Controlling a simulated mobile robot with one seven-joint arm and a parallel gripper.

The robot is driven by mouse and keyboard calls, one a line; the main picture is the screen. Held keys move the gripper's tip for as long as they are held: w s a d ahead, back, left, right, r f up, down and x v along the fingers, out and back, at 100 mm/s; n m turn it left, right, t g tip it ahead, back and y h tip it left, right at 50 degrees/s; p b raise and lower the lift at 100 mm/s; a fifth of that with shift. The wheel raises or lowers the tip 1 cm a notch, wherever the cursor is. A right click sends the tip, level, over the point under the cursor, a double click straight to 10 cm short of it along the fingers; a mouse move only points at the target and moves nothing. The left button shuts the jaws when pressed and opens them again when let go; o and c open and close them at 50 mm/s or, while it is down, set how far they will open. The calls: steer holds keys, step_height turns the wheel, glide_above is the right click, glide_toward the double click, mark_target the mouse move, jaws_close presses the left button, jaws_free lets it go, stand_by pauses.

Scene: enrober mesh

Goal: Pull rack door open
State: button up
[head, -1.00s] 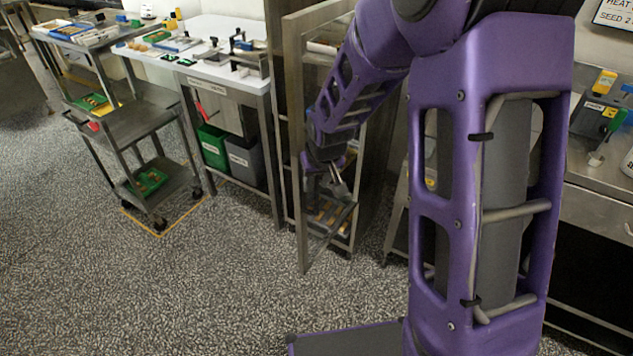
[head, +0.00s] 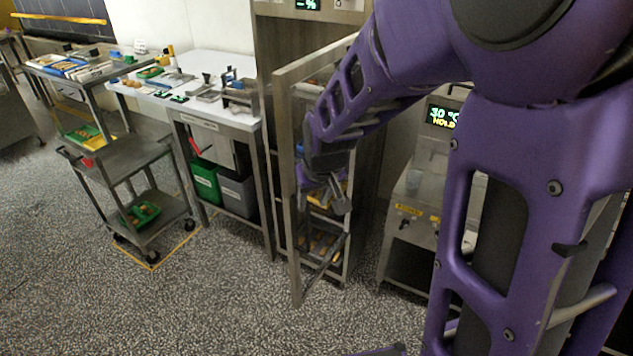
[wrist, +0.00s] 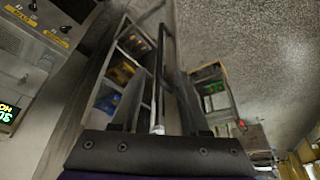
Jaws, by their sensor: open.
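The rack door (head: 289,190) is a tall metal frame standing ajar on the rack (head: 264,40), its free edge swung out toward me. My gripper (head: 338,198) is open on the inner side of the door, in front of the rack's shelves. In the wrist view, the two dark fingers of my gripper (wrist: 160,108) are apart, and a long metal bar of the door (wrist: 161,75) runs between them in the picture. I cannot tell whether they touch it. Shelves with yellow and blue contents (wrist: 122,72) show beside the bar.
A white-topped table (head: 207,110) with green and grey bins (head: 237,190) stands left of the rack. A trolley (head: 125,155) stands further left. A metal machine (head: 410,225) is close on the right. The floor (head: 210,300) before the door is clear.

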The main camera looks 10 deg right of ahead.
steer(key=shift+v, duration=2.75)
